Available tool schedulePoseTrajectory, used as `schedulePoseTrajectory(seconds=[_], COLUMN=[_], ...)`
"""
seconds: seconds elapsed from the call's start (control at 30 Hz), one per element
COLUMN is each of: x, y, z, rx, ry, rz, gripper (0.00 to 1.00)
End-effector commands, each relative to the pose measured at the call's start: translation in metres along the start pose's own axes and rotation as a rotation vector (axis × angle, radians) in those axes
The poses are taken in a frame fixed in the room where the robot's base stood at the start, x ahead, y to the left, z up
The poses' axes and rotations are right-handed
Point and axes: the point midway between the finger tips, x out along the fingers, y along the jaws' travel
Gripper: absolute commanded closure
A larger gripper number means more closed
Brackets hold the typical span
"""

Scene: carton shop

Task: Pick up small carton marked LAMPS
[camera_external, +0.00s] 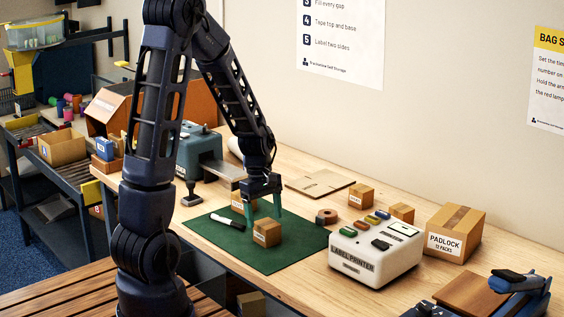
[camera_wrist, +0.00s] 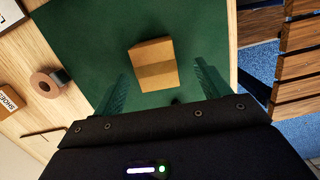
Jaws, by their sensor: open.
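A small brown carton (camera_external: 266,233) with a tape strip and a small label stands on the green mat (camera_external: 292,255); its label is too small to read. A small carton also shows in the wrist view (camera_wrist: 153,63), ahead of and between the fingers, apparently the same one; no label shows there. My gripper (camera_external: 263,212) is open and empty, fingers pointing down, just behind and above this carton. In the wrist view my gripper (camera_wrist: 162,78) has both green fingers spread. Another small carton (camera_external: 238,203) is partly hidden behind my gripper. I cannot read LAMPS on any carton.
A black-and-white marker (camera_external: 226,220) lies on the mat. Right of it are a tape roll (camera_external: 326,216), small cartons (camera_external: 360,196) (camera_external: 401,212), a white label printer (camera_external: 375,255) and a large PADLOCK carton (camera_external: 455,235). A flat cardboard sheet (camera_external: 320,184) lies behind.

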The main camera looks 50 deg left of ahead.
Motion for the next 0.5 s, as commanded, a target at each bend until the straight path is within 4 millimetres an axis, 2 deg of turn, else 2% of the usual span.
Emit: schedulePoseTrajectory(seconds=[0.27, 0.5], x=[0.015, 0.043], y=[0.001, 0.005], z=[0.0, 0.0], rx=[-0.001, -0.001], ry=[0.0, 0.0], rz=[-0.001, -0.002], gripper=[0.25, 0.25])
